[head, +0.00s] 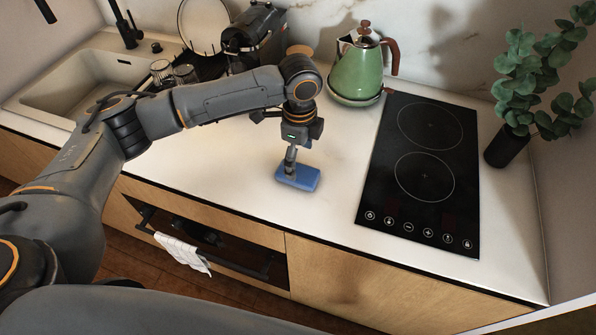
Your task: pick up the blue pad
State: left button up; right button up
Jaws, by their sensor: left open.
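The blue pad (302,179) lies flat on the white countertop, left of the black cooktop. My left gripper (290,168) points straight down at the pad's left part, and its fingertips reach the pad or stop just above it; I cannot tell which. The gripper is open. Its fingers cover a small part of the pad. My right gripper is not in view.
A black cooktop (424,172) lies to the right, with a dark plant vase (507,146) beyond it. A green kettle (357,72) stands behind the pad. A sink (90,75) and dish rack are at the left. The counter around the pad is clear.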

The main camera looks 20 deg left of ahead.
aim_at(298, 175)
pick_arm(q)
jog(key=shift+s+a+f+p, duration=0.1)
jog(key=shift+a+f+p, duration=0.2)
jog(key=shift+f, duration=0.3)
jog(key=shift+s+a+f+p, duration=0.15)
jog(key=shift+f+p, duration=0.15)
jog(key=shift+f, duration=0.3)
jog(key=shift+w+f, duration=0.2)
jog(key=shift+f, duration=0.8)
jog(key=shift+d, duration=0.1)
jog(key=c, duration=1)
jog(key=shift+c, duration=0.2)
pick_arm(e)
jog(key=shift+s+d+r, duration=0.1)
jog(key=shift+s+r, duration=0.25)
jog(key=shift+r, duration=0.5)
